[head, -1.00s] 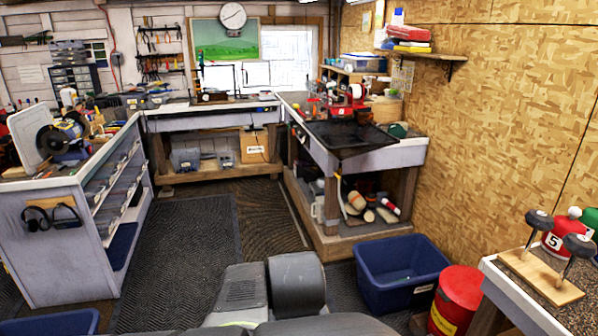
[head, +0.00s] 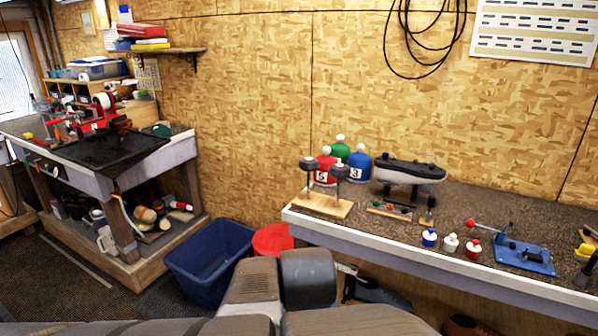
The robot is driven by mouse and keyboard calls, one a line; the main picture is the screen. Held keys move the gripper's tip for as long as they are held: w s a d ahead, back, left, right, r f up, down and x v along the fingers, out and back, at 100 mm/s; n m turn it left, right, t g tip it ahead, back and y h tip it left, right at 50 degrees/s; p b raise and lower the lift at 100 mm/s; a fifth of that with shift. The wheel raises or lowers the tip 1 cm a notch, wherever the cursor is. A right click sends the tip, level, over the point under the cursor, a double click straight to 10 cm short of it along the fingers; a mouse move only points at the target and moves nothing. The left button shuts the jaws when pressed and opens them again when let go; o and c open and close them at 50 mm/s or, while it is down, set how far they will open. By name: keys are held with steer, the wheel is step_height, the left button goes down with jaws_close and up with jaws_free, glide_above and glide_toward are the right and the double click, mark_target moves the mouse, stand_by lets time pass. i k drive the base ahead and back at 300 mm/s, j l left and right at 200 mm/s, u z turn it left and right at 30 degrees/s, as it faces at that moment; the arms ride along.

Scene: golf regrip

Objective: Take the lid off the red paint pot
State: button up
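A small red-and-white paint pot (head: 473,249) stands upright near the front edge of the workbench on the right. It is the rightmost of a row of three small pots. A white pot (head: 450,244) and a blue pot (head: 429,238) stand to its left. The red pot is too small in view to make out its lid clearly. My gripper cannot be made out in this view; only grey links of my arm show at the bottom centre.
A blue stand with a red-knobbed lever (head: 525,256) sits right of the pots. Larger bottles (head: 359,164), a wooden rack (head: 322,204) and a dark-topped device (head: 409,172) stand behind and left. A blue bin (head: 210,262) and red drum (head: 272,240) are on the floor.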

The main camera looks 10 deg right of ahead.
mark_target(473, 247)
steer(key=z, duration=1.65)
steer(key=i+u, duration=0.3)
steer(key=i+l+u, duration=0.3)
steer(key=i, duration=0.15)
steer(key=i+l+u, duration=0.1)
steer(key=i+u, duration=0.2)
